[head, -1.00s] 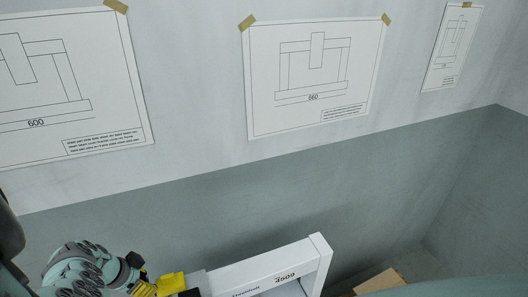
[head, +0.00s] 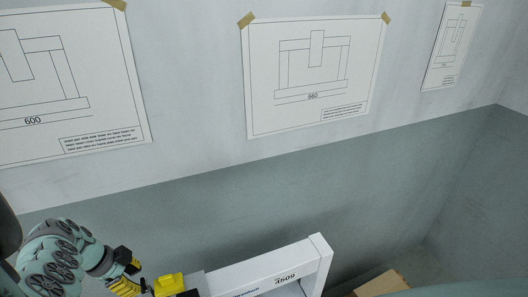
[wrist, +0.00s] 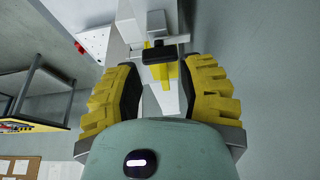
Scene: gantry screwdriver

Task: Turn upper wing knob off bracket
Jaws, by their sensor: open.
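In the wrist view my gripper (wrist: 162,72) has its two yellow ribbed fingers apart, with nothing held between them. Beyond the fingertips, in line with the gap, is a dark bar-shaped piece (wrist: 158,54) that looks like the wing knob. It sits in front of a yellow part and a grey bracket (wrist: 175,40) on the white gantry. In the head view my gripper (head: 127,287) is at the bottom left, cut off by the frame edge. A yellow block (head: 169,284) on the gantry is just right of it. The knob is not clear there.
The white gantry frame (head: 262,278) runs right from the yellow block. A cardboard box (head: 382,284) is at the bottom right. The grey wall (head: 300,190) stands behind. A dark-framed table (wrist: 38,85) is at the left of the wrist view.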

